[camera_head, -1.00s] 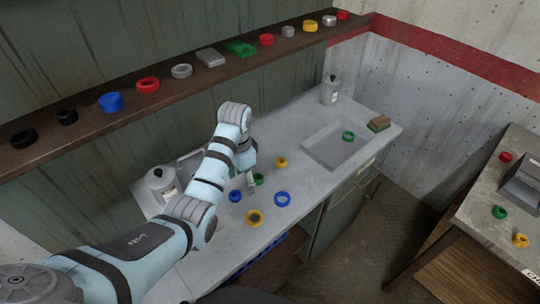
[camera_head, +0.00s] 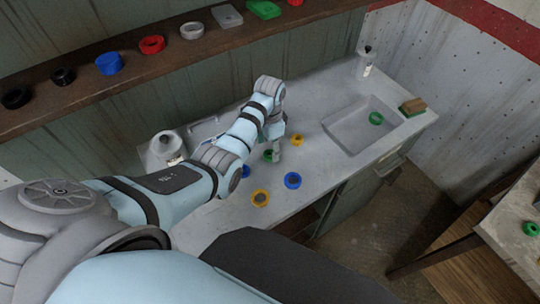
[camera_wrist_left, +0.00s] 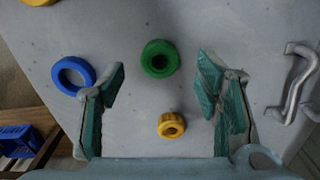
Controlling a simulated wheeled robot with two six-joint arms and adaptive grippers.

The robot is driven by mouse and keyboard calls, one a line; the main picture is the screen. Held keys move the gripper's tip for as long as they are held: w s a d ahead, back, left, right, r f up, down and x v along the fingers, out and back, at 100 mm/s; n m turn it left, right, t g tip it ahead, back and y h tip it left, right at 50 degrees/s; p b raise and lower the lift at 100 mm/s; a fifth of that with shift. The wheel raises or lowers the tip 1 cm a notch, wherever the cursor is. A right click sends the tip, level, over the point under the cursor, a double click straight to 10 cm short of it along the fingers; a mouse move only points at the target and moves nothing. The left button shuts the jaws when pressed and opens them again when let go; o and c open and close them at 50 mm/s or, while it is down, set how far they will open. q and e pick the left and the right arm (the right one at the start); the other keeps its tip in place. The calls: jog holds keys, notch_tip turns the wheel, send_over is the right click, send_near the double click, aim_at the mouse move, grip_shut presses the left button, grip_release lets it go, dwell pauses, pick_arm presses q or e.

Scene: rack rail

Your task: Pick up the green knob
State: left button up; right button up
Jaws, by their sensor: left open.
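A green ring-shaped knob (camera_head: 267,156) lies on the grey counter, beside the fingertips of my left gripper (camera_head: 275,151). In the left wrist view the green knob (camera_wrist_left: 160,58) shows whole, with a dark hole in its middle. My left gripper (camera_wrist_left: 160,70) is open and empty there, its two teal fingers spread to either side of the knob with gaps on both sides. I cannot tell the exact height of the fingertips above the counter. Another green ring (camera_head: 375,118) lies in the sink. My right gripper is not in view.
The yellow ring (camera_wrist_left: 171,125) also shows between the fingers. A canister (camera_head: 167,147) stands left, the sink (camera_head: 345,128) lies right. A shelf (camera_head: 130,72) runs behind.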

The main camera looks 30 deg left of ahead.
aim_at(271, 151)
pick_arm(q)
jog(key=f, duration=0.3)
jog(key=shift+w+f+b, duration=0.15)
jog(key=shift+w+b, duration=0.05)
jog(key=shift+b, duration=0.15)
jog(key=shift+s+r, duration=0.2)
jog(key=shift+s, duration=0.05)
jog(key=shift+c, duration=1)
jog(key=shift+s, duration=0.1)
jog(key=c, duration=1.1)
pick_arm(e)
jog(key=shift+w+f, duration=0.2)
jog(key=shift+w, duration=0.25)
pick_arm(q)
jog(key=shift+r, duration=0.1)
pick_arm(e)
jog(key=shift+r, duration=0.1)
